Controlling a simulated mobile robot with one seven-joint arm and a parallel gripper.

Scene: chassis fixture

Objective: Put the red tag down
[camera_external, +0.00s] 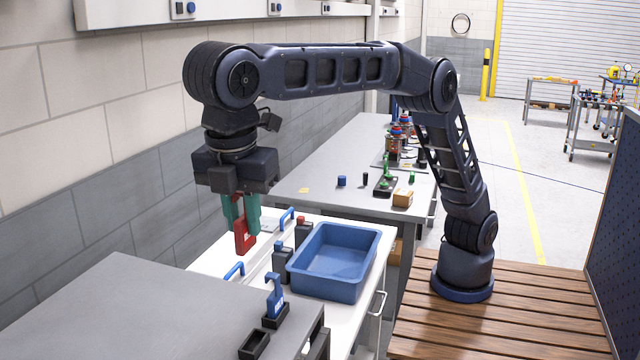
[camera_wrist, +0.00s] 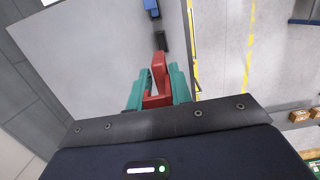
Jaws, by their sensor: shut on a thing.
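My gripper (camera_external: 241,214) has its teal fingers shut on a red tag (camera_external: 244,239), which hangs below them in the air over the white worktop (camera_external: 214,262). In the wrist view the red tag (camera_wrist: 158,75) sits between the two fingers of my gripper (camera_wrist: 156,92), its hook-like end pointing away from me. A blue tag (camera_external: 275,299) stands upright in a black holder (camera_external: 276,318) on the grey table at the front. Another black holder (camera_external: 254,345) in front of it looks empty. A dark block and a blue thing (camera_wrist: 151,8) show at the top of the wrist view.
A blue tray (camera_external: 352,293) stands on the white worktop, with two dark bottle-like items (camera_external: 282,262) to its left. Blue handles (camera_external: 235,271) stick up nearby. The grey table (camera_external: 130,310) at the front left is largely clear. A farther bench (camera_external: 330,160) holds small parts.

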